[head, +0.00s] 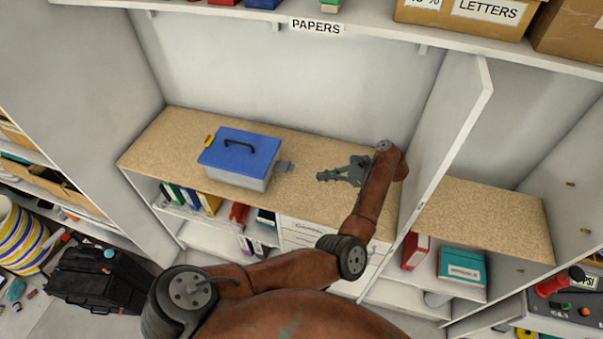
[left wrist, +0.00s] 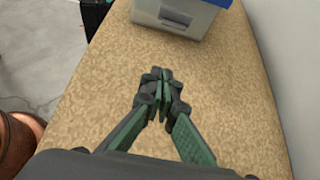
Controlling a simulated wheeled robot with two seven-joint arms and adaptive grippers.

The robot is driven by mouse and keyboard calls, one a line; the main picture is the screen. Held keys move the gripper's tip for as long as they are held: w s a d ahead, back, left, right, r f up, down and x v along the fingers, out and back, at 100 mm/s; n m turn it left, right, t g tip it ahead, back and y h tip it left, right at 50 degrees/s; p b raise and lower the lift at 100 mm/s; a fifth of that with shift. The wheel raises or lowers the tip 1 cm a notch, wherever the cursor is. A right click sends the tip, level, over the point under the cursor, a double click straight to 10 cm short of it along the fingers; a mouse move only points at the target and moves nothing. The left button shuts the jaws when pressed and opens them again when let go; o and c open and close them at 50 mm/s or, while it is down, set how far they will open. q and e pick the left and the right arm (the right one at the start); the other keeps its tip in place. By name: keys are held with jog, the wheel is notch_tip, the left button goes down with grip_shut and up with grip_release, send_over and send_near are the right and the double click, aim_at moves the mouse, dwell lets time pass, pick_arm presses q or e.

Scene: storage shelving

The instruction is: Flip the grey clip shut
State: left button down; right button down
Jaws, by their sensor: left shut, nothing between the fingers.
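A box with a blue lid (head: 240,148) and a pale grey body (head: 235,178) stands on the speckled counter. The grey clip (head: 284,167) sticks outward from the box's right side. In the left wrist view the clip (left wrist: 176,18) shows on the box's near side at the top. A yellow clip (head: 208,141) shows at the box's left side. My left gripper (head: 320,175) is to the right of the box, above the counter, pointing toward the clip with a gap between. In the left wrist view its fingertips (left wrist: 156,74) are together and empty. My right gripper is out of view.
The counter (head: 318,205) is bare around my gripper. A white upright panel (head: 450,140) stands just right of my left arm. A shelf labelled PAPERS (head: 317,25) runs overhead. Shelves with binders (head: 210,202) and drawers lie below the counter.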

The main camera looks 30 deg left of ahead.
aim_at(283, 166)
pick_arm(q)
jog(key=shift+d, duration=0.15)
jog(key=shift+s, duration=0.1)
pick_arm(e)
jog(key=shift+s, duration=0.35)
